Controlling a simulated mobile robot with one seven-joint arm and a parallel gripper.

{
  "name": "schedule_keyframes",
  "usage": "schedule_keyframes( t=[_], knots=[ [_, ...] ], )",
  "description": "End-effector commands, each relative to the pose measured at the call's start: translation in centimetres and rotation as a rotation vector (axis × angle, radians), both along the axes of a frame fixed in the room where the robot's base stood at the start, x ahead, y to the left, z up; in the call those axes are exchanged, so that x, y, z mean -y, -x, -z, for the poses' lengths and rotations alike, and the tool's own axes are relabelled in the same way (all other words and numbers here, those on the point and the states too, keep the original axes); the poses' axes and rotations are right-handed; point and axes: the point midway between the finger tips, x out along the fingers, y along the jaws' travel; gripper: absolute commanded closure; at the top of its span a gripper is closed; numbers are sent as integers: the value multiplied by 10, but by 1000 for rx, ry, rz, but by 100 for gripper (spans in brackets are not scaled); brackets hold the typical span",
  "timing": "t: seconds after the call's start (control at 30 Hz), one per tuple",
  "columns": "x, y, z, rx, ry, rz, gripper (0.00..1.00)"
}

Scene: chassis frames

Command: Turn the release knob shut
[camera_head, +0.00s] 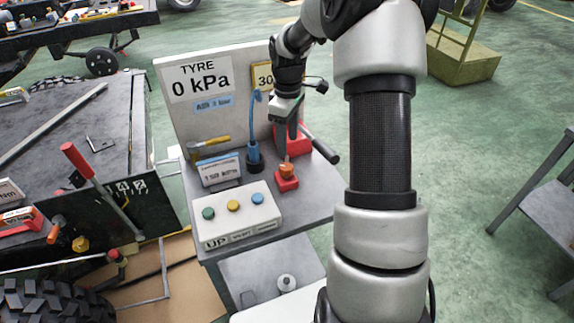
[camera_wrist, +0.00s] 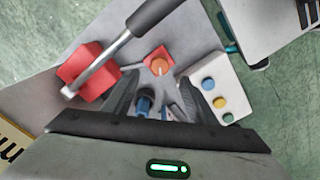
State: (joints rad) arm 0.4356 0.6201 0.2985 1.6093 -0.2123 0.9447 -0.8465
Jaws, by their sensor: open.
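An orange knob (camera_head: 287,168) sits on a small red base (camera_head: 286,184) at the right part of the grey bench; no readable label marks it as the release knob. In the wrist view the orange knob (camera_wrist: 159,66) lies just beyond my fingertips, roughly centred between them. My gripper (camera_head: 285,140) points down above and behind the knob, in front of the upright panel. In the wrist view my gripper (camera_wrist: 160,88) has its fingers apart, with nothing held between them. A blue fitting (camera_wrist: 145,104) shows behind the fingers, close to the palm.
A red block (camera_head: 300,138) with a black-handled lever (camera_head: 322,150) stands right beside the knob. A blue hose fitting (camera_head: 254,152) stands to its left. A white box with green, yellow and blue buttons (camera_head: 233,207) is in front. The panel gauge (camera_head: 201,78) reads 0 kPa.

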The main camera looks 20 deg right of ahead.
Motion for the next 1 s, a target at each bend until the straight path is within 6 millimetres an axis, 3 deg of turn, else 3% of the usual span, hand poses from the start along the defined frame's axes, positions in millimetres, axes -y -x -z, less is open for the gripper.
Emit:
schedule_keyframes(
  t=[0.2, 0.43, 0.63, 0.9, 1.0],
  knots=[
    [-1, 1, 50, -4, -1, -1, 48],
    [-1, 1, 88, -1, -1, 0, 48],
    [0, 0, 102, 0, 0, 0, 48],
    [0, 0, 103, 1, 1, 0, 48],
    [0, 0, 103, 1, 1, 0, 62]
  ],
)
